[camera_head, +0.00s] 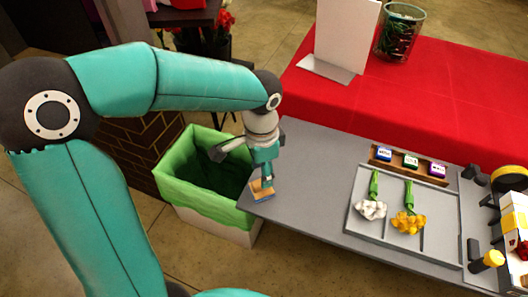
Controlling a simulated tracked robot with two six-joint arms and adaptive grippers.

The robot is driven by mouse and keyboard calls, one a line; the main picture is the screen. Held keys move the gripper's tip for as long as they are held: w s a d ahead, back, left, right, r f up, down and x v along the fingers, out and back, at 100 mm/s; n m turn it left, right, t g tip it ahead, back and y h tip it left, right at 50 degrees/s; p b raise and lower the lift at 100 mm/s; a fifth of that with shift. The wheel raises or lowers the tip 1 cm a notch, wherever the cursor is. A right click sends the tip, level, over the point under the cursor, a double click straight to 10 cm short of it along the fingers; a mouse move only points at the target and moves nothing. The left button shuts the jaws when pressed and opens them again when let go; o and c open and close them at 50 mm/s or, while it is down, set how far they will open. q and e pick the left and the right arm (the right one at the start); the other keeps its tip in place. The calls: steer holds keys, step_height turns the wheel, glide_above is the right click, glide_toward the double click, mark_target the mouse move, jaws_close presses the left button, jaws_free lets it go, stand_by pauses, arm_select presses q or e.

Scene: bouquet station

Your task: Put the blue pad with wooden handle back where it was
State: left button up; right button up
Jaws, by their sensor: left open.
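The blue pad with wooden handle (262,194) is at the left corner of the grey table (310,160). Its wooden part shows on top and a thin blue layer below. My left gripper (267,180) comes down from above, with its fingertips at the pad's handle. It is open; I cannot tell whether the fingers touch the handle. Part of the pad is hidden behind the fingers. My right gripper does not show.
A bin with a green liner (190,178) stands just left of the pad. A tray (385,242) holds white (371,209) and yellow flowers (408,223). Behind it is a wooden rack (425,168) with small labelled blocks. A red-covered table (440,95) lies beyond. The grey table's middle is clear.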

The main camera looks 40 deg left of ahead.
arm_select(q)
step_height(320, 180, up, 7)
stand_by(0.3)
steer(key=shift+s, duration=0.1)
stand_by(0.4)
